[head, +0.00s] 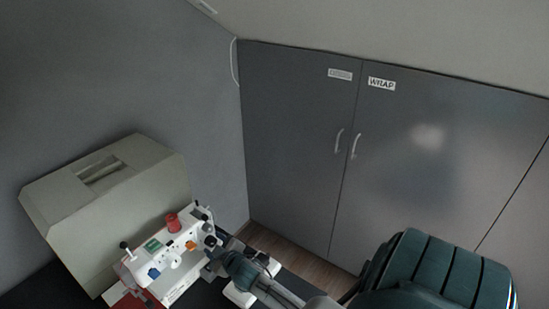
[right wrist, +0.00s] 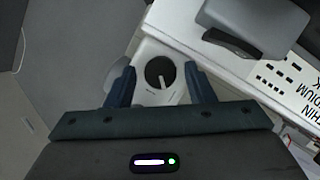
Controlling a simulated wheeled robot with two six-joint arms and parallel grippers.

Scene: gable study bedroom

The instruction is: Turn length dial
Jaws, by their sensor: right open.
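A white sewing machine (head: 177,262) stands at the lower left in the head view, with a red spool on top and a blue and an orange knob on its front. In the right wrist view a round dark dial (right wrist: 153,69) with a pale pointer sits on the machine's white end. I cannot read a label for it. My right gripper (right wrist: 160,70) is open, with its two teal fingers on either side of the dial; I cannot tell whether they touch it. In the head view my right gripper (head: 211,264) is at the machine's right end. My left gripper is not in view.
A large beige case (head: 120,205) stands behind the machine against the wall. Grey cupboard doors (head: 290,145) with handles stand behind to the right. Wood floor shows between.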

